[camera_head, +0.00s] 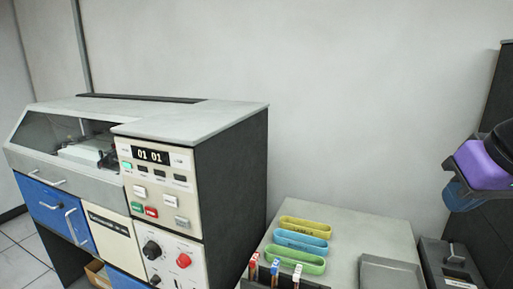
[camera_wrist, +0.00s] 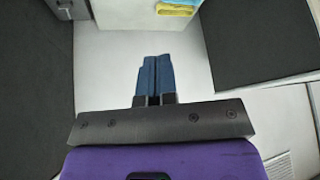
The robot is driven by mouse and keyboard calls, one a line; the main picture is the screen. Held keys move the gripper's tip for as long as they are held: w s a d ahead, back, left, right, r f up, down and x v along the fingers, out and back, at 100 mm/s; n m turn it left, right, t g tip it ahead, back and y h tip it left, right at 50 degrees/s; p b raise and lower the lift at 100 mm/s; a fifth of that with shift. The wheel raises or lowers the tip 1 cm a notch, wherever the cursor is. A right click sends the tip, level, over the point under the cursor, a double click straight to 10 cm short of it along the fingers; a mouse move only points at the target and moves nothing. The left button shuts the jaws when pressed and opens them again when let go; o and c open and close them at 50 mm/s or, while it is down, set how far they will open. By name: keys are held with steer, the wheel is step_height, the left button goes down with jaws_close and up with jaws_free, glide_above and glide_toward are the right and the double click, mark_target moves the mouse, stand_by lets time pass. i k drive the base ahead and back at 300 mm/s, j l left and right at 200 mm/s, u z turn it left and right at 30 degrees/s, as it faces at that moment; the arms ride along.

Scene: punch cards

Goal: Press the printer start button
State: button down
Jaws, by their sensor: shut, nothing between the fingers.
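The grey and blue machine (camera_head: 225,115) stands at the left in the head view. Its upright cream control panel (camera_head: 186,215) has a display reading "01 01" and a row of small buttons, one lit green (camera_head: 127,166). Lower down are a green button (camera_head: 137,206), a red button (camera_head: 151,212) and several white buttons. Their labels are too small to read, so I cannot tell which is the start button. My gripper (camera_wrist: 154,58) shows in the wrist view with its blue fingers together and empty. It is far from the panel; my purple arm part is at the right edge of the head view.
A grey table (camera_head: 350,225) right of the machine holds yellow (camera_head: 305,228), blue (camera_head: 300,242) and green (camera_head: 298,262) trays, and several pens or markers stand at its front. A grey tray (camera_head: 390,272) and a dark case (camera_head: 450,262) are at the right.

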mark_target(139, 207)
steer(key=u, duration=1.25)
